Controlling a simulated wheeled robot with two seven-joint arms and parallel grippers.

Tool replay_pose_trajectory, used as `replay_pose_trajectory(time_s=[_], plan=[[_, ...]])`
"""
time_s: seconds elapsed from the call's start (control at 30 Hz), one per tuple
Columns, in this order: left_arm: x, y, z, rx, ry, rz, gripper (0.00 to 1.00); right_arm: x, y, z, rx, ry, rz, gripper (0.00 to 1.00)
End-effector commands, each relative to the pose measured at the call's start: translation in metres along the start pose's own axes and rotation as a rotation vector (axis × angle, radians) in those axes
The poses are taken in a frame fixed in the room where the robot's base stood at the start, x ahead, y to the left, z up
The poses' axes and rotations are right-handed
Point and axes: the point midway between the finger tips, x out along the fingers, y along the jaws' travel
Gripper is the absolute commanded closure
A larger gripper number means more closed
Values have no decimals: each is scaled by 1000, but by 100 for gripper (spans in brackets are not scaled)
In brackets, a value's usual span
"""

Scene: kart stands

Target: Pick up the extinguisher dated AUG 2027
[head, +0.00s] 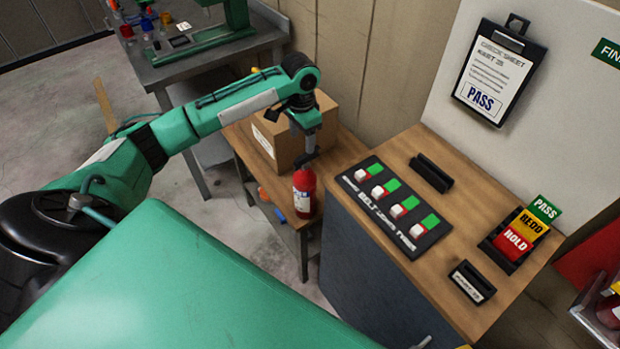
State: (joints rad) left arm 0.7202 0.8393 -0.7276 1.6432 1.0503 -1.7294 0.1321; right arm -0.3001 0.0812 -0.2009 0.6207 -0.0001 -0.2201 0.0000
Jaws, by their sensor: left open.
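A small red extinguisher (305,186) stands upright near the front right of a low wooden table, just left of the counter. It has a pale label, but its date is too small to read. My left arm reaches over from the left, and my left gripper (305,158) points down right at the top of this extinguisher. The gripper is open, and its fingers are small and partly merge with the extinguisher's dark top. I cannot tell whether they touch it. My right gripper is not in view.
A cardboard box (278,140) stands close behind the extinguisher on the low table (262,172). The counter (400,150) to the right holds a switch panel (395,208) and a card holder with PASS, REDO and HOLD cards (520,235). A rack with a red item (608,312) is far right.

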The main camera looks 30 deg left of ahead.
Motion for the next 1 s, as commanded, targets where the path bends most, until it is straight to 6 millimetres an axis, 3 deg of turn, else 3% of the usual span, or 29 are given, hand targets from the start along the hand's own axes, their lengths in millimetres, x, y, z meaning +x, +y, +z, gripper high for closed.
replay_pose_trajectory(time_s=[0.2, 0.47, 0.7, 1.0], plan=[[40, 0, 0, -2, -2, 0, 41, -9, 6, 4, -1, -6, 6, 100], [60, 2, -1, -1, 0, 1, 41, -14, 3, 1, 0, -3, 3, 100], [95, 6, -3, -1, -1, 0, 41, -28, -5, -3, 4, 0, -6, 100], [108, 6, -3, -1, 2, -2, 41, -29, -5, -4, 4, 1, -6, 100]])
